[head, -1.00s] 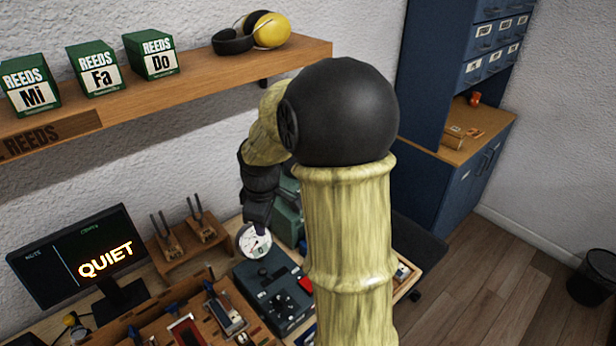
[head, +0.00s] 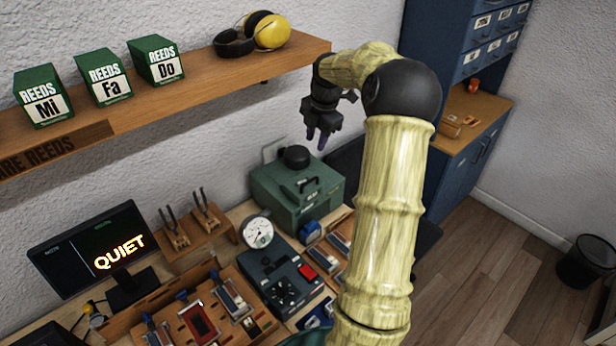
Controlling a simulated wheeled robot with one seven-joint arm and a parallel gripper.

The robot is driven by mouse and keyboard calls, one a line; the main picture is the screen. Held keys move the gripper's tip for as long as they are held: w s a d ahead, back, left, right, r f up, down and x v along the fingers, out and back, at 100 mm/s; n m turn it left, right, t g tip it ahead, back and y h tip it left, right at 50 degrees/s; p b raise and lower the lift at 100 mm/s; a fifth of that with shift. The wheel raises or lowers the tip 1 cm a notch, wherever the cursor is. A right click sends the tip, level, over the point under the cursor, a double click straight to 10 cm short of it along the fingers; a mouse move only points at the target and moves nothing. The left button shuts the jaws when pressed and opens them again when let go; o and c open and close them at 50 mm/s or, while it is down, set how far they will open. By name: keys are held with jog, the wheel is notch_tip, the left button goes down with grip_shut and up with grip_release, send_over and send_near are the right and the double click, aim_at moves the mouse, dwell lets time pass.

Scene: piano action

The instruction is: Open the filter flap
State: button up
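A green box (head: 312,207) stands on the bench against the wall, with a black handle (head: 307,185) on its top and a black round cap (head: 296,157) at its back. It may carry the filter flap, but I cannot make out a flap for certain. My gripper (head: 318,142) hangs in the air with its fingers pointing down, apparently above the box and touching nothing. Its fingers are small and dark, so whether they are apart is unclear. Nothing shows between them. My arm hides the area right of the box.
A blue part (head: 310,231) lies in front of the box. A wooden shelf (head: 205,88) with reed boxes and yellow earmuffs (head: 271,30) runs along the wall above.

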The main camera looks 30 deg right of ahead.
aim_at(308, 183)
jog(key=w+f+p, duration=0.1)
jog(key=f, duration=0.4)
jog(key=w+f+p, duration=0.1)
jog(key=f+p, duration=0.1)
jog(key=f, duration=0.4)
jog(key=w+f+p, duration=0.1)
jog(key=f+p, duration=0.1)
jog(key=f, duration=0.4)
jog(key=shift+w+a, duration=0.2)
jog(key=shift+a, duration=0.05)
grip_shut()
